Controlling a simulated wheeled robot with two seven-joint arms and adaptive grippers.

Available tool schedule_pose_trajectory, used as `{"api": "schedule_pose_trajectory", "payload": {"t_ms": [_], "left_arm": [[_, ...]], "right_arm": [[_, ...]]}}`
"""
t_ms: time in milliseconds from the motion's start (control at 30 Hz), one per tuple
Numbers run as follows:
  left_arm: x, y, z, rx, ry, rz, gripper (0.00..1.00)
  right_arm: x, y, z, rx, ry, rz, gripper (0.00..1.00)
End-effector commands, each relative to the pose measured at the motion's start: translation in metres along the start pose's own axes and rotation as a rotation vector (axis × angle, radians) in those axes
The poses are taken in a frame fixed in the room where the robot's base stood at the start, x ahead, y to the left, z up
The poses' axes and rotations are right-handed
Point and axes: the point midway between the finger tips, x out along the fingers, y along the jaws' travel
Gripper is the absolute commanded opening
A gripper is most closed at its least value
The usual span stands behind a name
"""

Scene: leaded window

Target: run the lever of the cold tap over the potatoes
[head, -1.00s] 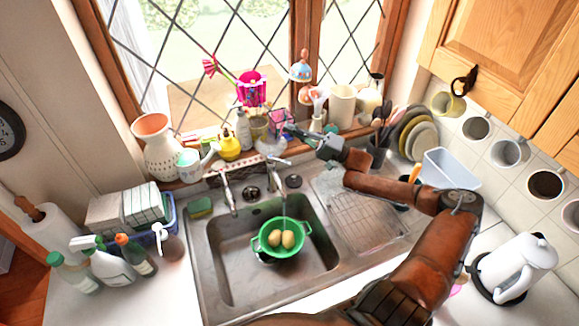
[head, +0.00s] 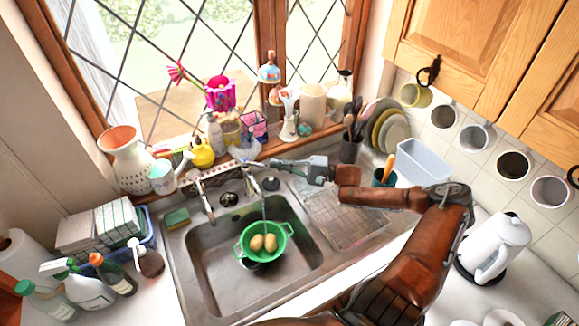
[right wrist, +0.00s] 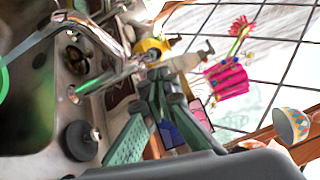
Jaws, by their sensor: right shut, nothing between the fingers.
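The two potatoes (head: 263,243) lie in a green colander (head: 288,231) in the sink. The right-hand chrome tap (head: 263,189) stands behind the sink, its spout over the colander; a thin pale line below it may be water. Its lever (head: 243,160) points up and back; the tap's chrome spout also shows in the right wrist view (right wrist: 108,79). My right gripper (head: 268,163) is shut and empty, its fingertips just right of the lever. In the right wrist view its fingers (right wrist: 163,84) meet close below the tap top; contact cannot be told. My left gripper is not in view.
A second tap (head: 205,198) stands to the left. The sill behind holds a yellow watering can (head: 201,154), a pink pot (head: 220,94) and a white jug (head: 288,128). A utensil pot (head: 350,150) and plates (head: 392,130) stand right of my gripper.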

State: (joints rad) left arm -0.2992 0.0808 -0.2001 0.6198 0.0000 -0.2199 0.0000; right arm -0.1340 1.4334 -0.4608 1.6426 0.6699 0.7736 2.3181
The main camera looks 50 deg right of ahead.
Motion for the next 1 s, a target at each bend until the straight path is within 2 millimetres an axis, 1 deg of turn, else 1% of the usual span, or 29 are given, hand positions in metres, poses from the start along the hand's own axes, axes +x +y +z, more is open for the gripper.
{"api": "schedule_pose_trajectory", "payload": {"t_ms": [33,100,300,600,733,867,1000], "left_arm": [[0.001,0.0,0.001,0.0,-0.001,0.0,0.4],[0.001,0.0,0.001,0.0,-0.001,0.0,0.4],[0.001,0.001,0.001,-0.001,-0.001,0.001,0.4],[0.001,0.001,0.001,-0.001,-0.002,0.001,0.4],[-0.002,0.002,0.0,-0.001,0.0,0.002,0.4],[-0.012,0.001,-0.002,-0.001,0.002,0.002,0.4],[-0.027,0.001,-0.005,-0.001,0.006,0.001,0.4]], "right_arm": [[0.008,-0.001,0.001,0.0,-0.003,-0.004,0.0],[0.016,-0.001,0.0,0.0,-0.002,-0.002,0.0],[0.026,0.0,0.0,0.001,0.0,0.0,0.0],[0.024,0.0,-0.002,0.0,0.0,0.0,0.0],[0.024,-0.001,0.0,0.001,0.004,-0.001,0.0],[0.02,-0.003,0.001,0.001,0.02,-0.005,0.0],[0.013,-0.004,0.002,0.001,0.052,-0.011,0.0]]}}
